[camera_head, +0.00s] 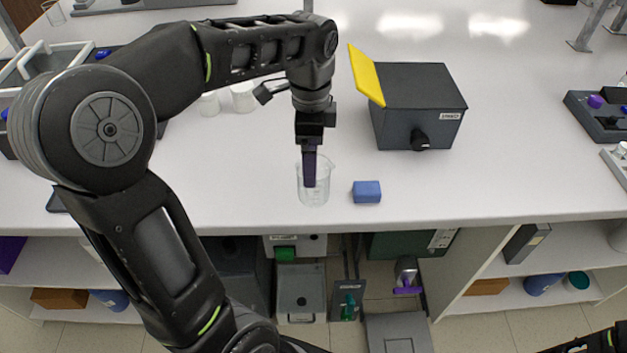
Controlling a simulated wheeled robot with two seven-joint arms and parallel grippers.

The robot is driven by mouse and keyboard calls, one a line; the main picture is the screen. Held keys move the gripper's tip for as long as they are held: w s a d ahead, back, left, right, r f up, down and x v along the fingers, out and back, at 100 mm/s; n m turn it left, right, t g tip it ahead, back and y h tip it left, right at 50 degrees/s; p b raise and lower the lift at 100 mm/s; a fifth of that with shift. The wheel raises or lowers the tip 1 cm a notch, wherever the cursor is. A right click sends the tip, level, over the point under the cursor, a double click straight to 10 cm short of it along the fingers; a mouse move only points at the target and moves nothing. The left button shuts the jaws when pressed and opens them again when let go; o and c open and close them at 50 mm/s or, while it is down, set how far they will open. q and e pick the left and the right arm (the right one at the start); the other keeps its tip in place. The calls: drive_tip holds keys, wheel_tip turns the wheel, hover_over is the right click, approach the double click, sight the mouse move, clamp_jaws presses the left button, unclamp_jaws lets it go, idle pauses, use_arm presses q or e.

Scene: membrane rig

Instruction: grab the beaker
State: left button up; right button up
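A clear glass beaker (314,190) stands upright near the front edge of the white bench. My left gripper (309,184) points straight down at the beaker, and its dark purple fingers overlap the beaker in the picture. The fingers line up one behind the other from here, so I cannot see the gap between them or whether they touch the glass. My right gripper is not in view.
A blue block (367,191) lies just right of the beaker. White cups (243,97) stand behind my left arm.

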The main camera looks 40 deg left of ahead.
use_arm(q)
drive_tip(key=shift+f, duration=0.85)
drive_tip(key=shift+f, duration=0.1)
drive_tip(key=f, duration=0.3)
drive_tip(key=f+p, duration=0.1)
drive_tip(key=f, duration=0.1)
drive_tip(key=shift+w+d, duration=0.15)
drive_tip(key=shift+d, duration=0.1)
drive_tip(key=shift+c, duration=0.4)
drive_tip(key=c, duration=1.4)
drive_tip(key=shift+r, duration=0.15)
wheel_tip(320, 180, up, 10)
drive_tip(key=shift+f+b, duration=0.15)
drive_tip(key=shift+b, duration=0.2)
